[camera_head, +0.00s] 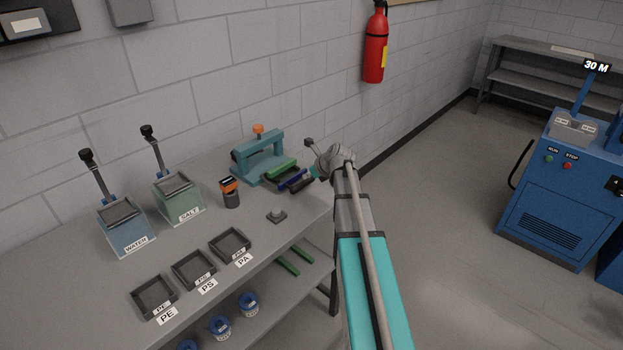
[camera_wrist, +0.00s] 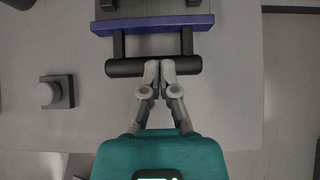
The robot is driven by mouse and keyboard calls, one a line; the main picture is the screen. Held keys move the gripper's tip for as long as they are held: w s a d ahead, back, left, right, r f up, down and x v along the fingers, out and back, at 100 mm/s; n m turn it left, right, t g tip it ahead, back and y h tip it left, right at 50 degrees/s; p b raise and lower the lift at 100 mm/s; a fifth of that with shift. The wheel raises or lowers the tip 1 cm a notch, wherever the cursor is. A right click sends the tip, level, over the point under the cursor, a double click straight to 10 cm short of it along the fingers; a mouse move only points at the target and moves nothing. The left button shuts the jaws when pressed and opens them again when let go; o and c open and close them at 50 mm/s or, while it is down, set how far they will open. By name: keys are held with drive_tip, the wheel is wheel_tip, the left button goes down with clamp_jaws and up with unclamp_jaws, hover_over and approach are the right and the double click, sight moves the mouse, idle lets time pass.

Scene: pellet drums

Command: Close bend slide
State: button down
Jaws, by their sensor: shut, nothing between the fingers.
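The teal bend rig (camera_head: 262,158) stands at the back right of the bench in the head view, with an orange knob on top. Its slide sticks out toward the right, with a blue front bar (camera_head: 293,179) and a black handle (camera_head: 301,185). In the wrist view the blue bar (camera_wrist: 152,25) runs across the top, and the black handle (camera_wrist: 125,68) is held off it by two short posts. My gripper (camera_wrist: 160,67) is shut and empty, its tips over or against the handle, right of its middle; contact is unclear. In the head view my arm partly hides the gripper.
A small knob on a square base (camera_head: 277,216) sits in front of the rig; it also shows at left in the wrist view (camera_wrist: 57,92). An orange-and-black device (camera_head: 230,192), levered WATER and SALT boxes (camera_head: 126,229) and labelled trays (camera_head: 194,270) stand further left.

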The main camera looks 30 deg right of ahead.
sight(287, 174)
drive_tip(key=shift+b+x, duration=1.45)
drive_tip(key=shift+x, duration=1.1)
drive_tip(key=w+a, duration=0.1)
drive_tip(key=w, duration=0.3)
drive_tip(key=w+a, duration=0.1)
drive_tip(key=w, duration=0.2)
drive_tip(key=w+a, duration=0.2)
drive_tip(key=w, duration=0.2)
drive_tip(key=shift+w, duration=0.35)
drive_tip(key=shift+w+a, duration=0.15)
drive_tip(key=shift+r, duration=0.15)
drive_tip(key=shift+s+r+p, duration=0.45)
drive_tip(key=shift+r+p, duration=0.15)
drive_tip(key=shift+p, duration=0.15)
drive_tip(key=p+v, duration=0.4)
drive_tip(key=v, duration=0.3)
drive_tip(key=shift+f+p, duration=0.2)
drive_tip(key=shift+p, duration=0.1)
drive_tip(key=shift+s+d+r+p, duration=0.5)
drive_tip(key=shift+s, duration=0.25)
